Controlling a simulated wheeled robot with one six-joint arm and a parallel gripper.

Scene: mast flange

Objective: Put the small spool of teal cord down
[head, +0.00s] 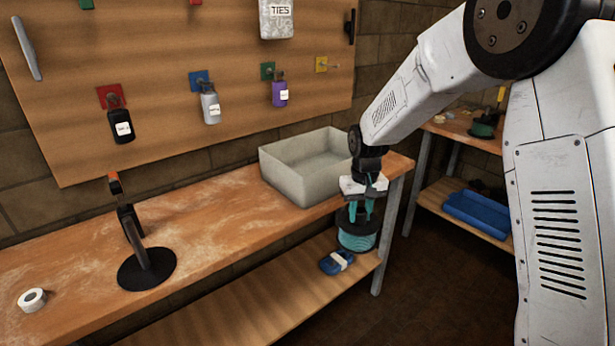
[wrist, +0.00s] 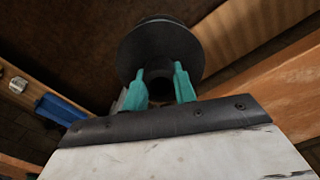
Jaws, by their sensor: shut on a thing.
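The small spool of teal cord (head: 357,238) hangs upright in my gripper (head: 361,212), off the front edge of the workbench near its right end. It has dark flanges with teal cord wound between. My gripper's teal fingers are shut on the spool's top part. In the wrist view, the fingers of my gripper (wrist: 161,80) meet at the middle of the spool's round dark flange (wrist: 160,38); the cord is hidden there. Whether the spool touches anything below cannot be told.
The workbench (head: 210,215) carries a grey open bin (head: 285,178), a black stand (head: 147,268) and a white tape roll (head: 32,300). A blue bundle (head: 336,263) lies on the lower shelf (head: 235,310). Another bench (head: 460,137) with a dark green item (head: 485,127) and blue tray (head: 478,214) stands right.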

